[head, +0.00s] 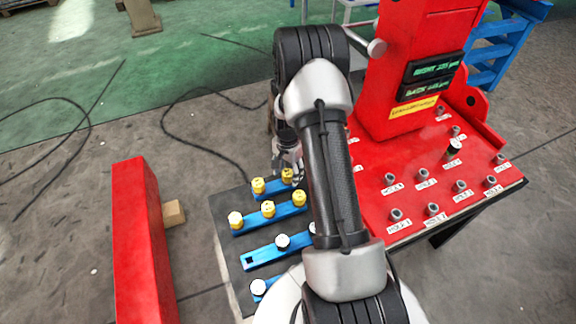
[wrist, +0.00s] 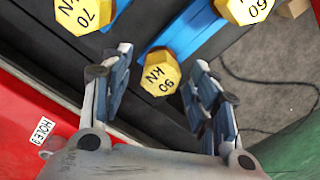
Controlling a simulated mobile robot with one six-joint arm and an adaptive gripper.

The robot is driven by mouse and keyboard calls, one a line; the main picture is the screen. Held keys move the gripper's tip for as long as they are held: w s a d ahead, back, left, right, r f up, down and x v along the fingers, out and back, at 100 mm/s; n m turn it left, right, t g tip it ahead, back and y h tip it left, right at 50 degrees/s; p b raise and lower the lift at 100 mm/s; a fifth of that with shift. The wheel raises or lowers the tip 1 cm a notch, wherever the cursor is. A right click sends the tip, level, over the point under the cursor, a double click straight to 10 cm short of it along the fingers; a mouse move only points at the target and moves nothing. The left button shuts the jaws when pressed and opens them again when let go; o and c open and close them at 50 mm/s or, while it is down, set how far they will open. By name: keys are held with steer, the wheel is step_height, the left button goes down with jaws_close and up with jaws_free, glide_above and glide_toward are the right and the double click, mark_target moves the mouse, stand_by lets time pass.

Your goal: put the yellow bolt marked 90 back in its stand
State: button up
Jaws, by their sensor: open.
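The yellow hexagonal bolt marked 90 (wrist: 160,75) is in the wrist view, with its head at the end of a blue stand (wrist: 188,38). In the head view it appears to be the right-hand bolt (head: 287,176) on the farthest blue stand (head: 272,190). My gripper (wrist: 160,65) is open, its two fingers on either side of the bolt head, with gaps visible. Nothing is held. How deep the bolt sits is hidden by its head. In the head view my gripper (head: 287,158) is partly hidden by my arm, just beyond that bolt.
Yellow bolts marked 70 (wrist: 85,12) and 60 (wrist: 243,8) are close by. More blue stands with yellow and white bolts lie nearer (head: 265,217). A red panel (head: 440,195) with labelled holes is right; a red beam (head: 140,240) stands left.

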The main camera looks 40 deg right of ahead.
mark_target(288, 173)
step_height(288, 173, down, 3)
steer(key=shift+f, duration=0.1)
steer(key=shift+r+p, duration=1.6)
steer(key=shift+r, duration=0.6)
steer(key=shift+s+r, duration=0.15)
steer(key=shift+r, duration=0.35)
step_height(288, 173, up, 12)
steer(key=shift+f+p, duration=0.2)
steer(key=shift+p, duration=0.15)
